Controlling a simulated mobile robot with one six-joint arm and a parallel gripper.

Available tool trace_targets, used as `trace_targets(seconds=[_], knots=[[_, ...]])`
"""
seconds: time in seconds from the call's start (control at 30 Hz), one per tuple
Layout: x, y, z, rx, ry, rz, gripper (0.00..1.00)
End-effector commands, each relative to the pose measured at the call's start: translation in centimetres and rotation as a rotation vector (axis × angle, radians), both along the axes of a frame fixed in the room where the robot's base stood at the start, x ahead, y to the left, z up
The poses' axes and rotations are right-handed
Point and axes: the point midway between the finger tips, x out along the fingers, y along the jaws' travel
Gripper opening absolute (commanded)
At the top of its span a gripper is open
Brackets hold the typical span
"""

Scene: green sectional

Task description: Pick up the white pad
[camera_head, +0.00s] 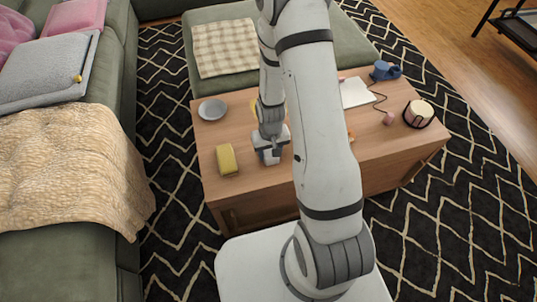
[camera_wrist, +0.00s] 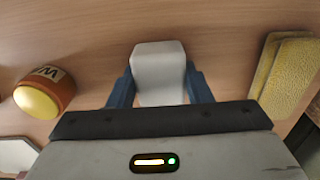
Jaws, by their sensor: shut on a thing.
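The white pad (camera_wrist: 159,72) is a pale block with rounded edges, seen in the wrist view between the two blue fingers of my gripper (camera_wrist: 160,92). The fingers are shut on its sides. In the head view my gripper (camera_head: 268,154) is low over the wooden table, and the white pad (camera_head: 270,159) shows only as a small pale patch at the fingertips. I cannot tell whether the pad touches the table. My arm hides part of the table behind it.
A yellow sponge-like block (camera_head: 227,160) lies left of my gripper, with a grey bowl (camera_head: 212,109) behind it. A white notepad or sheet (camera_head: 356,92), a blue mug-like object (camera_head: 385,71) and a candle-like jar (camera_head: 418,113) stand right. An orange, yellow-topped object (camera_wrist: 42,95) is near the pad.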

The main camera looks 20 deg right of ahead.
Motion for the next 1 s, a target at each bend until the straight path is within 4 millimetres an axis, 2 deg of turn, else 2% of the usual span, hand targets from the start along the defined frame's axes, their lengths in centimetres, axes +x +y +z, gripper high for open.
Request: trace_targets(seconds=[0.03, 0.17, 0.33, 0.43, 0.8, 1.0], knots=[[0.0, 0.0, 0.0, 0.0, 0.0, 0.0, 0.31], [0.0, 0.0, 0.0, 0.0, 0.0, 0.0, 0.2], [0.0, 0.0, 0.1, 0.0, 0.0, -0.001, 0.2], [0.1, 0.0, 0.8, 0.0, -0.003, -0.001, 0.19], [0.1, -0.1, 7.9, 0.0, -0.005, -0.001, 0.19], [0.0, -0.1, 9.8, 0.0, -0.001, -0.001, 0.19]])
